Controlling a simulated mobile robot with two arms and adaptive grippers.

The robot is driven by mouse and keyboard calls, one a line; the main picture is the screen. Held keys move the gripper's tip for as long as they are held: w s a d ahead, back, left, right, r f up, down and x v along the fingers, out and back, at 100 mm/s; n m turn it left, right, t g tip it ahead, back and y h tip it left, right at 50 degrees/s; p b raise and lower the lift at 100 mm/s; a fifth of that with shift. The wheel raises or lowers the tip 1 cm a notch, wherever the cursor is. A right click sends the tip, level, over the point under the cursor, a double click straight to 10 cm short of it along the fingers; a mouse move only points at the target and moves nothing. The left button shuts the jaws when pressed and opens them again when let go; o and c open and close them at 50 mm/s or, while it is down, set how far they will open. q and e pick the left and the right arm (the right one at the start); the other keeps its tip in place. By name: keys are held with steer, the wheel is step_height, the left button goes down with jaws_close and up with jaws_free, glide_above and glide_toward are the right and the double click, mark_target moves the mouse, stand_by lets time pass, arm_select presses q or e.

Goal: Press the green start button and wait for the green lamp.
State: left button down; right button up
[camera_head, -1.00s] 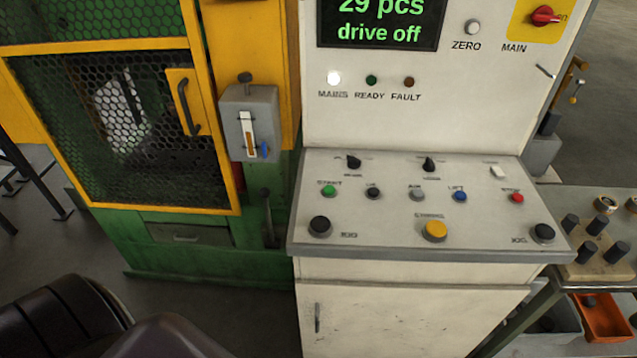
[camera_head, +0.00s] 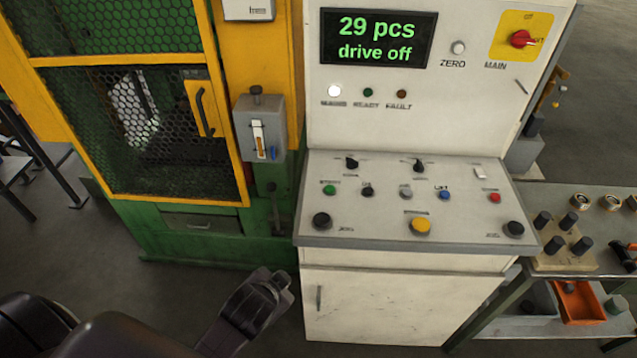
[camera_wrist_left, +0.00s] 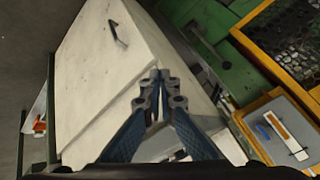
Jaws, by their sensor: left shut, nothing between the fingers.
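The green start button (camera_head: 330,190) is at the left of the upper button row on the sloping control desk (camera_head: 380,225). The green READY lamp (camera_head: 368,92) on the upright panel looks dark. The display (camera_head: 378,38) reads "29 pcs, drive off". My left gripper (camera_head: 268,284) is low and to the left of the desk front, apart from the button. In the left wrist view its fingers (camera_wrist_left: 161,78) are together and empty, with the white cabinet behind them. My right gripper is not in view.
The white MAINS lamp (camera_head: 334,91) is lit; the FAULT lamp (camera_head: 401,94) is dark. A black button (camera_head: 368,192) sits right of the start button. The yellow-framed mesh guard (camera_head: 150,130) and a grey lever box (camera_head: 260,128) stand left. A side table (camera_head: 590,225) stands right.

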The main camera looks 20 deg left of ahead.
arm_select(q)
steer(key=w+r+m+t, duration=0.9)
steer(key=w+r, duration=0.7)
steer(key=r, duration=0.5)
steer(key=w+d+r+m+t+h, duration=0.3)
steer(key=w+d+r+m+h, duration=0.25)
steer(key=r+m, duration=0.45)
steer(key=d+m+g+h+p, duration=0.1)
steer(key=d+m+g+h, duration=0.4)
steer(key=d+m+h, duration=0.9)
steer(key=w+a+f+m+g+y, duration=0.2)
steer(key=a+f+m+g+y, duration=0.1)
steer(key=a+f+m+y, duration=0.2)
steer(key=w+a+f+m+g+y, duration=0.1)
steer(key=a+f+m+g+y, duration=0.3)
steer(key=a+m+y, duration=0.3)
steer(key=a+f+m, duration=0.1)
steer(key=a+m, duration=0.1)
steer(key=a, duration=0.3)
steer(key=shift+w+a+f+m, duration=0.25)
steer(key=shift+w+f+m, duration=0.05)
steer(key=shift+w+f, duration=0.1)
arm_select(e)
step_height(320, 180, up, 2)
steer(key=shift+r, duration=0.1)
